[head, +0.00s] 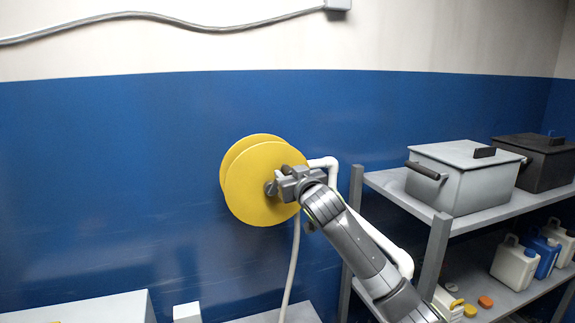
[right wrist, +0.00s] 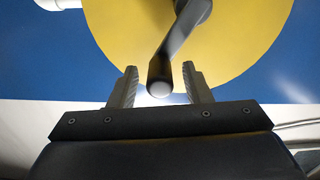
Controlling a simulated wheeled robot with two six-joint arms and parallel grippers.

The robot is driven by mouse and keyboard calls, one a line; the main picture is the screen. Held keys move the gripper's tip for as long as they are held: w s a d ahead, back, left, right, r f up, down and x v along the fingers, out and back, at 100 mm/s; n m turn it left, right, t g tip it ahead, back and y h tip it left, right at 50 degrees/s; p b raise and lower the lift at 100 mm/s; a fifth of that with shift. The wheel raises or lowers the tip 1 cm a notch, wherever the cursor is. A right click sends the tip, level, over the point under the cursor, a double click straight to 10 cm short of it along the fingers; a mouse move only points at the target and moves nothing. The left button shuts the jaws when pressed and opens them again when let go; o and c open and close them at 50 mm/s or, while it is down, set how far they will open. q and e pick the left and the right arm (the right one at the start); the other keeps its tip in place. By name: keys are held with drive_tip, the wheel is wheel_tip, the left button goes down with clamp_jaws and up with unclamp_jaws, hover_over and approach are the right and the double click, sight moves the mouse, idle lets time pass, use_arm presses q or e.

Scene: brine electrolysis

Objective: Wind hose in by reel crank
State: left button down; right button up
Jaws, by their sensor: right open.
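The yellow hose reel (head: 255,190) is mounted on the blue wall and also fills the upper part of the right wrist view (right wrist: 120,35). The pale hose (head: 293,260) hangs down from the reel. My right gripper (head: 275,187) is in front of the reel's face and hides part of it. In the right wrist view, the dark crank (right wrist: 178,40) comes from the reel's hub, and its handle end lies between the two fingertips of my right gripper (right wrist: 160,85). The fingers are open, with a gap on each side of the handle. My left gripper is not in view.
A grey shelf rack (head: 435,255) stands at the right, close to my right arm. It holds a light grey box (head: 460,180), a dark box (head: 540,160) and several jugs below. The wall left of the reel is clear.

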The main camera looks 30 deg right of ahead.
drive_tip(key=shift+p+x, duration=0.35)
drive_tip(key=shift+x, duration=0.9)
clamp_jaws()
